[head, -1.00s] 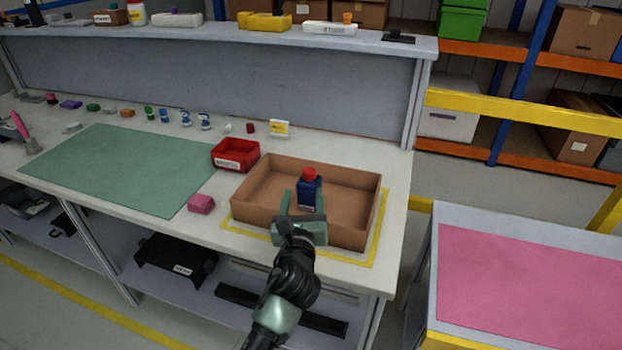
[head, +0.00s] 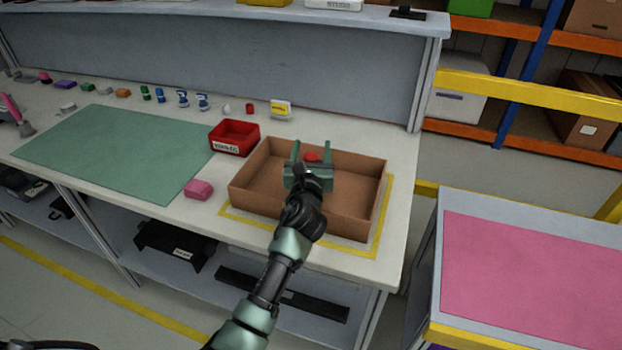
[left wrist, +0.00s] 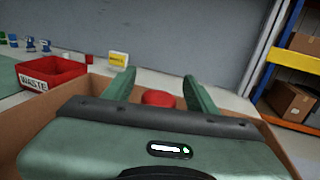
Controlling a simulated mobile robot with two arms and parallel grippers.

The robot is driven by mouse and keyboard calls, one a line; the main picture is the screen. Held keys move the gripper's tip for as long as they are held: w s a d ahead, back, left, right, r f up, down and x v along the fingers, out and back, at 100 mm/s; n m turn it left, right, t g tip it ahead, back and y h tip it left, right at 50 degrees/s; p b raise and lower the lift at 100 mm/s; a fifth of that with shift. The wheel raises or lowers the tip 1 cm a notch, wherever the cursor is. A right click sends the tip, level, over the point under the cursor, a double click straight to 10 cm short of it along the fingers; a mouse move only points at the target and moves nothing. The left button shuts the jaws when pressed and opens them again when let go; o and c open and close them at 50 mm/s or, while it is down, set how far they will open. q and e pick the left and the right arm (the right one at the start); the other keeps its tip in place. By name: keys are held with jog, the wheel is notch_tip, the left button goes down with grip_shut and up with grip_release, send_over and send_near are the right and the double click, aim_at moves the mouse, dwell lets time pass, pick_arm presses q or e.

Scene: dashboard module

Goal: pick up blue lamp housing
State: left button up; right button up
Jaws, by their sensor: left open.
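The blue lamp housing, as I take the red-topped blue thing in the cardboard box, shows only its red top (head: 311,157) now; its blue body is hidden behind my gripper. My left gripper (head: 314,153) is open over the box, with one finger on each side of the red top. In the left wrist view the red top (left wrist: 158,98) shows between the two green fingers, beyond the gripper body. I cannot tell whether the fingers touch it. My right gripper is not in view.
The open cardboard box (head: 256,208) has walls around my gripper. A red waste bin (head: 233,137) and a pink block (head: 199,189) stand to its left, with a green mat (head: 115,150) beyond. A small yellow-and-white sign (head: 281,110) stands behind. A pink-topped table (head: 535,285) is at right.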

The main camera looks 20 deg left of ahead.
pick_arm(q)
grip_shut()
dwell(1.4)
